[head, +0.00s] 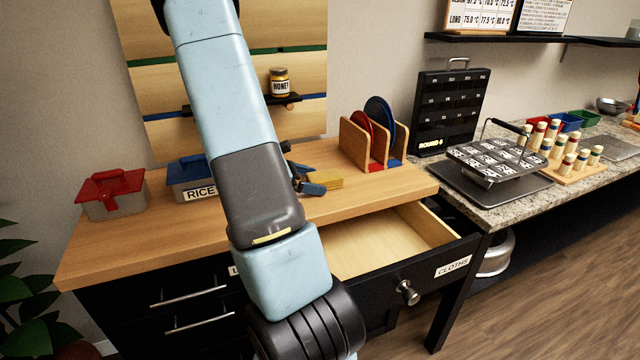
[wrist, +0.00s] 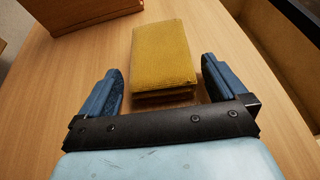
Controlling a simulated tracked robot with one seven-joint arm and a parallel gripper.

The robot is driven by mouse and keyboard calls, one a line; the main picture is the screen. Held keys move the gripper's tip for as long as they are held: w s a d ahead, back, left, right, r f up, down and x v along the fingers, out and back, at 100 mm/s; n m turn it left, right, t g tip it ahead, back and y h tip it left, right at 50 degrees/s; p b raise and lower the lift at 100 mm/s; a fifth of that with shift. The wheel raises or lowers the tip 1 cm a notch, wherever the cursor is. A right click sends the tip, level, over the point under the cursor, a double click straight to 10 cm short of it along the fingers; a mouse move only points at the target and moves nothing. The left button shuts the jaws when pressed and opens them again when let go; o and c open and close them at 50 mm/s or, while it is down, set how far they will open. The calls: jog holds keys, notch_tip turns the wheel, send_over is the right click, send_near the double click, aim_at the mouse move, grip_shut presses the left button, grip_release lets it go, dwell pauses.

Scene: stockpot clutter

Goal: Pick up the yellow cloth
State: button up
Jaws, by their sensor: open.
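The yellow cloth (wrist: 163,55) is folded into a thick rectangle and lies flat on the wooden counter. In the wrist view my gripper (wrist: 162,88) is open, one blue finger to the left of the cloth's near end and one to the right, with nothing held. The left finger stands apart from the cloth; the right finger is close beside its near corner. In the head view the cloth (head: 326,181) shows as a small yellow strip beside my gripper (head: 308,182), and my arm hides part of the counter.
An open, empty-looking drawer labelled CLOTHS (head: 385,245) juts out below the counter (head: 150,235). A wooden rack (head: 358,145) with red and blue plates stands behind the cloth. A blue RICE box (head: 187,178) and a red-lidded box (head: 112,190) stand left.

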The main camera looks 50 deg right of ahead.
jog(key=shift+d, duration=0.1)
jog(key=c, duration=1.1)
jog(key=shift+o, duration=0.2)
jog(key=shift+r, duration=0.1)
